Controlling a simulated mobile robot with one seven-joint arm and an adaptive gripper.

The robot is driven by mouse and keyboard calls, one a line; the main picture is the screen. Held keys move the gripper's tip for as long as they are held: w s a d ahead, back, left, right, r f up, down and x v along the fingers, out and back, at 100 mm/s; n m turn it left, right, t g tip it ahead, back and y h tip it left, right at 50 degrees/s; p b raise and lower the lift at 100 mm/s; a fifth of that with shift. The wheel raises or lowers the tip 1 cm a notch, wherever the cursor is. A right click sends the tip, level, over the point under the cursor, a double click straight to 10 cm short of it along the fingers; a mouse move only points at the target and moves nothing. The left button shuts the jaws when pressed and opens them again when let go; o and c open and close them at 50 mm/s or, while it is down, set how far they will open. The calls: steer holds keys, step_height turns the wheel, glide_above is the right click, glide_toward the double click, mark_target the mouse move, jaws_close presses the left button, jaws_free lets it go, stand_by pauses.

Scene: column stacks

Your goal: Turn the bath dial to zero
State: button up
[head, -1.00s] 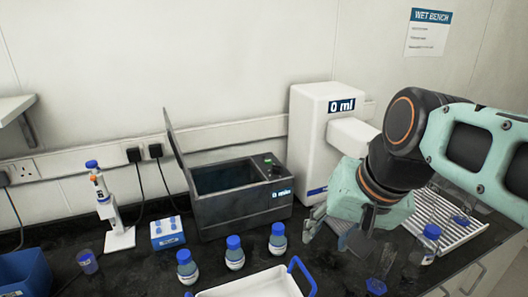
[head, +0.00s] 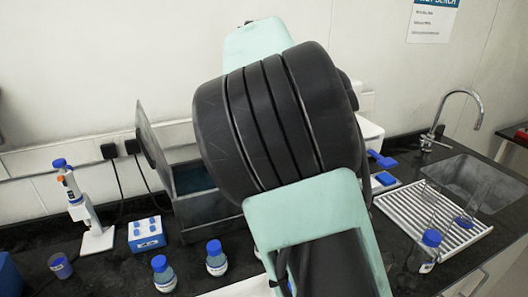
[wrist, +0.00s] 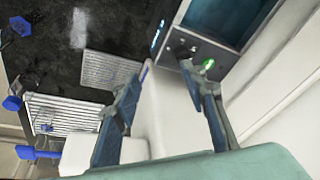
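The bath is a dark grey box with water inside and a raised lid (head: 150,135). Its front wall (head: 205,212) is partly visible in the head view; my arm hides its dial and display there. In the wrist view the bath (wrist: 222,48) is at the upper right. Its small dark dial (wrist: 181,47) is on the panel between a lit green light (wrist: 208,64) and a blue-and-white display (wrist: 157,36), too oblique to read. My gripper (wrist: 160,72) is open and empty, its fingers apart. The right fingertip appears close to the dial; contact cannot be told.
A white dispenser (wrist: 172,105) stands beside the bath, behind my fingers. Blue-capped bottles (head: 216,258) stand before the bath. A blue rack (head: 146,234) and a pipette stand (head: 98,240) are at left. A drying rack (head: 432,217) and a sink (head: 468,182) are at right.

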steer(key=w+a+h, duration=0.1)
steer(key=w+a, duration=0.2)
steer(key=a, duration=0.1)
steer(key=shift+n+t, duration=0.3)
steer(key=shift+t, duration=0.1)
steer(key=p+x, duration=0.1)
steer(key=x, duration=1)
steer(key=shift+w+d, duration=0.15)
steer(key=shift+d, duration=0.05)
steer(key=shift+c, duration=0.3)
jaws_close()
